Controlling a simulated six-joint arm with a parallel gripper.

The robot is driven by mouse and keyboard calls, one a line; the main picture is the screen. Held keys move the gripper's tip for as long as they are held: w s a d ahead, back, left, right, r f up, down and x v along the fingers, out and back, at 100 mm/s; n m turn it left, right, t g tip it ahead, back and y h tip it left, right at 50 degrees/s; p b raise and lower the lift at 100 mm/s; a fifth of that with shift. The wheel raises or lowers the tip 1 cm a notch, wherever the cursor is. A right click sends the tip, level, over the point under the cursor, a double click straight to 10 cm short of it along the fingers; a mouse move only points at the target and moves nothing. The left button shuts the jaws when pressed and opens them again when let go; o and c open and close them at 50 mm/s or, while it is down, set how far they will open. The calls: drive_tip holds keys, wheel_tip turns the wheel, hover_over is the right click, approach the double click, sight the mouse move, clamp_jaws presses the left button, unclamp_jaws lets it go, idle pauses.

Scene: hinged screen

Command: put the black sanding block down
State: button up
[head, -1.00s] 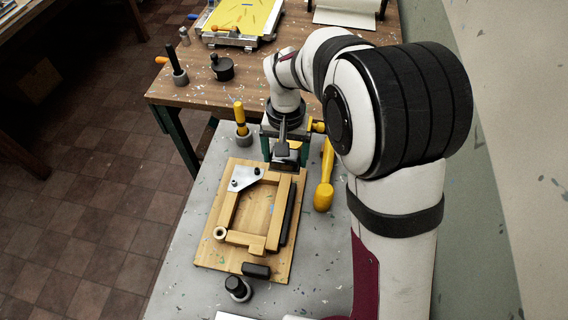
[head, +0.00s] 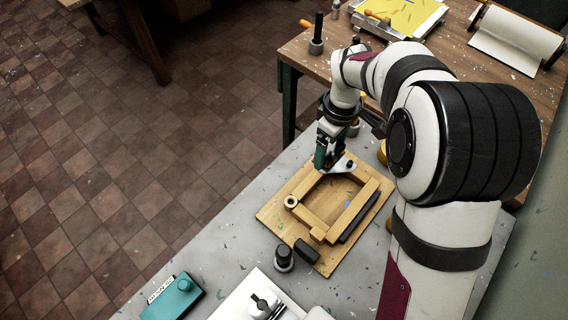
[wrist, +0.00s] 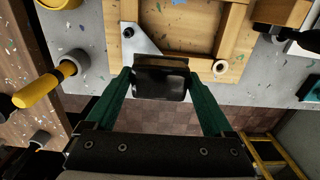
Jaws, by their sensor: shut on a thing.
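My gripper (head: 324,158) is at the far left corner of the wooden board, beside the metal corner plate (head: 341,168). In the wrist view its green fingers (wrist: 160,84) are shut on the black sanding block (wrist: 160,76), one finger on each side. The block hangs over the grey table's edge side, close to the plate (wrist: 140,42) in that view. I cannot tell how high it is. In the head view the block is mostly hidden by the fingers.
A wooden frame (head: 354,211) lies on the board (head: 275,214) with a pale ring (head: 291,202) at its left corner. A dark block (head: 306,251) and black knob (head: 284,257) are in front. A teal box (head: 173,298) sits front left. Grey table left of the board is clear.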

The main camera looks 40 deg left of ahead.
hover_over(283, 167)
drive_tip(key=f, duration=0.6)
drive_tip(key=shift+d+f, duration=0.2)
drive_tip(key=shift+a+f, duration=0.15)
drive_tip(key=shift+f, duration=2.1)
drive_tip(key=o, duration=1)
drive_tip(key=shift+o, duration=0.2)
wheel_tip(283, 167, up, 12)
drive_tip(key=r, duration=0.1)
drive_tip(key=w+d+r+m, duration=0.1)
drive_tip(key=d+r+m, duration=0.25)
drive_tip(key=d, duration=0.35)
drive_tip(key=w+d+r+m, duration=0.1)
drive_tip(key=d+r+m, duration=0.25)
drive_tip(key=d, duration=0.35)
drive_tip(key=s+d+r+m+y, duration=0.1)
drive_tip(key=s+d+r+m, duration=0.2)
drive_tip(key=d, duration=0.4)
drive_tip(key=s+d+r+m, duration=0.1)
drive_tip(key=s+d+m, duration=0.3)
drive_tip(key=d+m, duration=0.3)
drive_tip(key=s+d+f+m, duration=0.2)
drive_tip(key=s+d+m, duration=0.4)
drive_tip(key=s, duration=0.4)
drive_tip(key=shift+d+f+m+y, duration=0.3)
drive_tip(key=shift+d+f+y, duration=0.1)
drive_tip(key=shift+d, duration=0.1)
